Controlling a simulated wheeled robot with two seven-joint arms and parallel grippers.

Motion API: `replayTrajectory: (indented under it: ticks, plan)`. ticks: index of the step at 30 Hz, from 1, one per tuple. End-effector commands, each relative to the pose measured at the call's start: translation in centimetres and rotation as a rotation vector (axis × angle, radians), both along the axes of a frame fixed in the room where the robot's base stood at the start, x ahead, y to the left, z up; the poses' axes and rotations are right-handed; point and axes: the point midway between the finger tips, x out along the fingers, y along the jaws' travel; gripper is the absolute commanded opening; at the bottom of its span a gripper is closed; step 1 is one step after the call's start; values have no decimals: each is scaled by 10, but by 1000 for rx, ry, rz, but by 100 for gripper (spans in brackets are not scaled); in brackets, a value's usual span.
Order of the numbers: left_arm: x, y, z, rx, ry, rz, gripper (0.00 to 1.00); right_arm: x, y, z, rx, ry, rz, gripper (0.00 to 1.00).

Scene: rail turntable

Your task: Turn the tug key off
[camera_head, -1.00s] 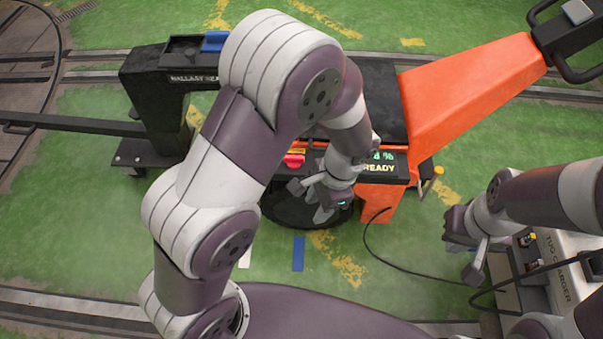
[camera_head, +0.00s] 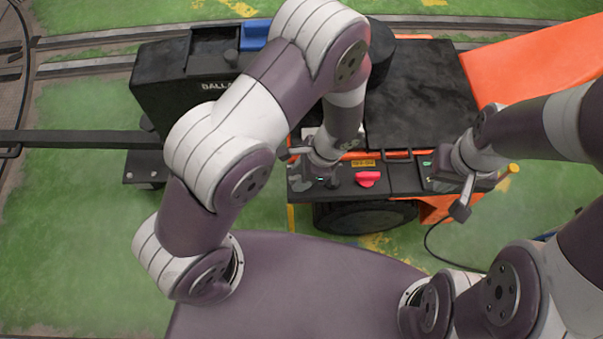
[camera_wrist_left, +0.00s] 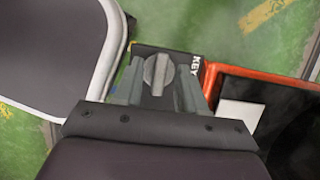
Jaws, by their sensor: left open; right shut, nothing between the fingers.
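In the head view my left gripper (camera_head: 318,170) is over the left end of the tug's side panel (camera_head: 346,190) and hides the key. My right gripper (camera_head: 457,192) is shut and empty at the panel's right end, partly covering a display there.
A red knob (camera_head: 367,179) sits on the panel just right of my left gripper, under a small yellow label (camera_head: 363,162). The black ballast box (camera_head: 160,85) stands at left, the orange tug arm (camera_head: 545,62) at right. A black cable (camera_head: 432,240) hangs below.

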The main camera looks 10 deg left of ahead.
Motion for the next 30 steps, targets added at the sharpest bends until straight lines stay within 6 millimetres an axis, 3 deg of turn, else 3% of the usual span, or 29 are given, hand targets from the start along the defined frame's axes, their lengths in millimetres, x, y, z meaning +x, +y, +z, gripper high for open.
replayTrajectory:
  ticks: [1, 2, 5, 6, 17, 30]
  plan:
    - [0, 0, 0, 0, 0, 0, 40, 0, 0, 0, 0, 0, 0, 0]
    - [0, 0, 0, 0, 0, 0, 34, 0, 0, 0, 0, 0, 0, 0]
    - [0, 0, 0, 0, 0, 0, 1, 0, 0, 0, 0, 0, 0, 0]
    - [0, 0, 0, 0, 0, 1, 0, 0, 0, 0, 0, 0, 0, 0]
    - [1, 0, 3, -1, -1, 41, 0, 0, 0, 8, 0, 0, 0, 0]
    - [3, 1, 7, 0, -1, 370, 0, 0, 0, 53, 0, 0, 0, 0]
